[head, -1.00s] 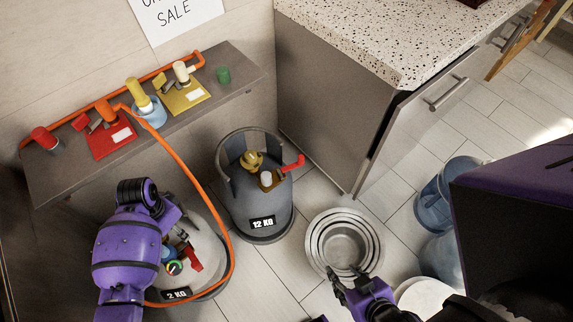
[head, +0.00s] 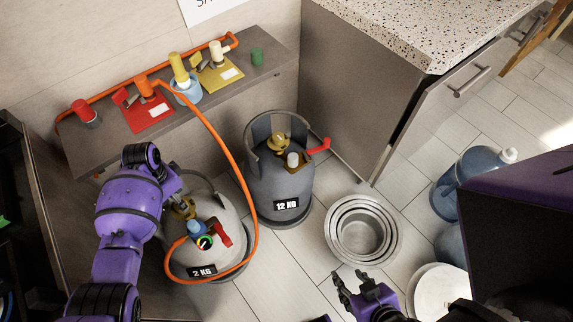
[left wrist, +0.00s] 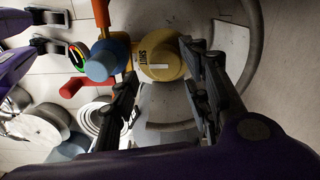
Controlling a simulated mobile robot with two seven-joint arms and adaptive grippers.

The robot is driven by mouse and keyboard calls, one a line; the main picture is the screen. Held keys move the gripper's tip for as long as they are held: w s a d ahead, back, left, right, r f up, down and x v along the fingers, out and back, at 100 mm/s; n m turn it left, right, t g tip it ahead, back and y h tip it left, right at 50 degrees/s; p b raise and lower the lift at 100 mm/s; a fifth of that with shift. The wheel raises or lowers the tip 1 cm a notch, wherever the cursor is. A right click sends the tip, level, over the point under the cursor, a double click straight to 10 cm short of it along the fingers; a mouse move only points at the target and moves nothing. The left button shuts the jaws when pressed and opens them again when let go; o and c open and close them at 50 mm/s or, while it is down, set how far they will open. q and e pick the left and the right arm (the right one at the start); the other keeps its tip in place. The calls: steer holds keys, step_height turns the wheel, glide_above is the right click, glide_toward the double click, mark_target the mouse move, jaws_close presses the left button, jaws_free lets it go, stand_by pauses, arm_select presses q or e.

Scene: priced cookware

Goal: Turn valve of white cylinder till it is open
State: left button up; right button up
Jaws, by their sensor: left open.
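The white cylinder (head: 232,225), marked 2 KG, stands on the floor at the lower left in the head view. Its brass-yellow valve (head: 184,208) sits on top, and in the left wrist view the yellow valve knob (left wrist: 158,62) shows the word SHUT. A blue regulator (left wrist: 101,62) with a round gauge is attached beside it. My left gripper (left wrist: 160,82) is open, its fingers on either side of the knob's lower part in the picture; contact cannot be told. In the head view it is partly hidden at the valve. My right gripper (head: 354,288) is open and empty above the floor.
A grey 12 KG cylinder (head: 265,185) stands close on the right. An orange hose (head: 235,165) loops around the white cylinder up to the shelf (head: 100,150). Nested metal pots (head: 335,240) and blue bottles (head: 470,170) stand right. A cabinet (head: 350,90) stands behind.

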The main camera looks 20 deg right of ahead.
arm_select(q)
step_height(320, 180, down, 4)
steer(key=shift+f+b, duration=0.1)
steer(key=shift+b, duration=0.35)
steer(key=c, duration=1)
